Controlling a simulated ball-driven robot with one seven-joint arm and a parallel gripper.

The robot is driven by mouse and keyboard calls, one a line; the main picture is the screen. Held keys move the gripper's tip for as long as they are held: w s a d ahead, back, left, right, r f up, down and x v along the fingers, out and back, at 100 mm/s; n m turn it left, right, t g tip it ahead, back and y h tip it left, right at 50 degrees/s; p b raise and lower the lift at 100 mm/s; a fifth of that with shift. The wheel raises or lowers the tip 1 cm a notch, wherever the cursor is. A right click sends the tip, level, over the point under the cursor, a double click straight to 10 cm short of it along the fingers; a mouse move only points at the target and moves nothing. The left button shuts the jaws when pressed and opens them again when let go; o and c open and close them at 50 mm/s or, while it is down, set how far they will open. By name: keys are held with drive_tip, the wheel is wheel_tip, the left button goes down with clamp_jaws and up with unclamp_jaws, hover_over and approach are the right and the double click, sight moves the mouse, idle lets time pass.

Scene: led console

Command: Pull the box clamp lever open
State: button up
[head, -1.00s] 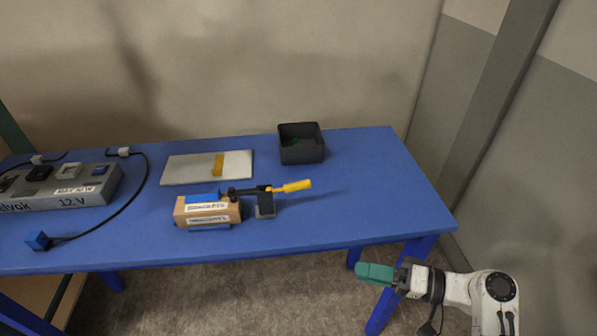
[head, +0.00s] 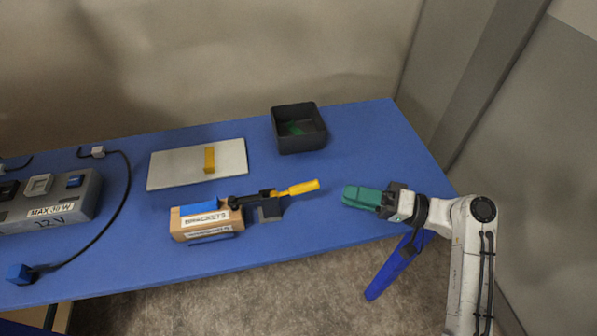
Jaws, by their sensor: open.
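The cardboard box (head: 184,224), labelled BRACKETS, sits near the front edge of the blue table. A black toggle clamp (head: 263,198) on a dark block stands at its right end, its arm reaching over the box's top. The clamp's yellow lever (head: 297,188) points right and lies nearly flat. My gripper (head: 348,197), with green fingers, is to the right of the lever, apart from it, over the table's right front part. It holds nothing that I can see. The gap between its fingers is hard to make out from this angle.
A dark open bin (head: 298,129) with something green inside stands behind the clamp. A pale plate (head: 168,170) with a yellow strip lies behind the box. A grey power unit (head: 60,208) with a black cable is at left. The table's right back area is clear.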

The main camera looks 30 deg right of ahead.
sight(314, 185)
drive_tip(key=p+x, duration=0.2)
drive_tip(key=x, duration=0.7)
drive_tip(key=shift+r, duration=0.15)
drive_tip(key=shift+p+x, duration=0.4)
drive_tip(key=shift+x, duration=0.5)
clamp_jaws()
